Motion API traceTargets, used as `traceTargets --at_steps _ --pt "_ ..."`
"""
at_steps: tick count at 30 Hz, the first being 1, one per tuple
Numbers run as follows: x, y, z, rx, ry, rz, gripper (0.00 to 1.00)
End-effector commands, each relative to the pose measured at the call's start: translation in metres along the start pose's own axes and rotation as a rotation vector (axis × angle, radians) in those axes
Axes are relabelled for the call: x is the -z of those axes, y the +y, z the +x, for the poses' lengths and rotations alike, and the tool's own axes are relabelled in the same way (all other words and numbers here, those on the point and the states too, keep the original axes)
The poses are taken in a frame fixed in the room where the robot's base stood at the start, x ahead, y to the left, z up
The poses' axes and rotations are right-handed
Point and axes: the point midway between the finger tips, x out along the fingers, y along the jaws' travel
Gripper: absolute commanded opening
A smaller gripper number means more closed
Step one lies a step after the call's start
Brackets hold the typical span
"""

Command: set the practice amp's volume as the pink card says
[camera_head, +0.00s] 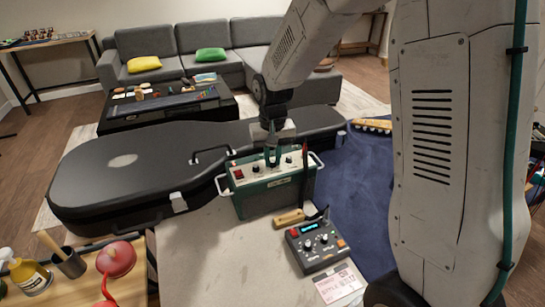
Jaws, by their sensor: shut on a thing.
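The practice amp (277,196) is a green box with a pale top panel, a red switch and several small dark knobs. It stands on the bench beside the black guitar case. My gripper (272,158) points down at the amp's panel and is shut on a knob near its middle; the fingers mostly hide that knob, so its pointer setting cannot be read. The pink card (338,285) lies at the bench's front, below the dark pedal. It bears dark printed writing, too small to read for certain.
A dark pedal (318,245) with knobs and a lit display sits in front of the amp. A wooden-handled tool (290,218) lies between them. The black guitar case (130,170) fills the left, and a blue cloth (362,190) lies right. Pale bench is clear at front left.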

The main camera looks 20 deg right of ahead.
Motion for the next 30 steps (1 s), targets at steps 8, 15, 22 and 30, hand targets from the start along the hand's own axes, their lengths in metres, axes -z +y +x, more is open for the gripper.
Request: traceTargets --at_steps 8,15,22,30 --pt "0.0005 -0.0004 -0.0009 0.001 0.002 0.081 0.0" --pt "0.0005 -0.0005 -0.0009 0.001 0.002 0.097 0.0" --pt "0.0005 -0.0005 -0.0009 0.001 0.002 0.097 0.0" --pt "0.0003 -0.0003 -0.0005 0.001 0.001 0.096 0.39"
